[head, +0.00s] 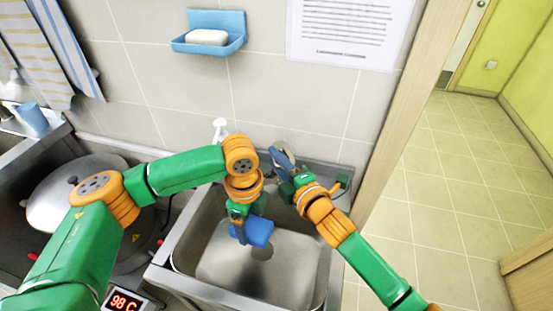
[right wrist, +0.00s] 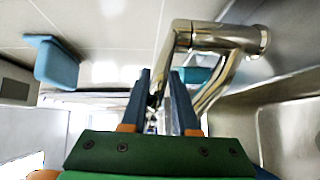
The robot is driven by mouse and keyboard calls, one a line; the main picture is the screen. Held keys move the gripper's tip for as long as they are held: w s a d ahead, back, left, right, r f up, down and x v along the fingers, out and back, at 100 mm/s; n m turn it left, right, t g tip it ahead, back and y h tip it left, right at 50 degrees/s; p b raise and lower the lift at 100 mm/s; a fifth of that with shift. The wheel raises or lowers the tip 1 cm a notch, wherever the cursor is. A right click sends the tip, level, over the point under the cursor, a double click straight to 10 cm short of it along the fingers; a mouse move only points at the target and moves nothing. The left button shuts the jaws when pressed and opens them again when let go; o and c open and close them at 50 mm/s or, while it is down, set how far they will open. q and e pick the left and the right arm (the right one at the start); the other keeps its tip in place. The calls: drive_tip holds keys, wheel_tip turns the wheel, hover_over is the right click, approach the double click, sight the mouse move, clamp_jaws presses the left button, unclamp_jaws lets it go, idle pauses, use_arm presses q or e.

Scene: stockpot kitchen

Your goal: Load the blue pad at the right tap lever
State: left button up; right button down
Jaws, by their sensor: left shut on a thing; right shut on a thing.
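The blue pad (head: 260,231) is in my left gripper (head: 238,222), which is shut on it above the sink basin. The pad hangs beside and below the fingers, clear of the basin floor. My right gripper (head: 283,160) is at the tap at the back right of the sink. In the right wrist view its two fingers (right wrist: 164,92) stand either side of a thin metal piece, which looks like the right tap lever (right wrist: 168,104). The chrome tap (right wrist: 215,38) rises just beyond them. In the head view my gripper hides most of the lever.
The steel sink (head: 325,270) lies below both grippers. A white tap-like fitting (head: 220,124) stands at the back wall. A blue soap dish (head: 208,34) hangs on the wall.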

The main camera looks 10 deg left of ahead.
drive_tip(key=shift+w+r, duration=0.1)
drive_tip(key=shift+r, duration=0.35)
drive_tip(key=shift+w+a+r, duration=0.1)
drive_tip(key=shift+a+r, duration=0.05)
drive_tip(key=shift+r, duration=0.2)
drive_tip(key=c, duration=0.8)
unclamp_jaws()
drive_tip(key=shift+c, duration=0.2)
drive_tip(key=shift+f, duration=0.25)
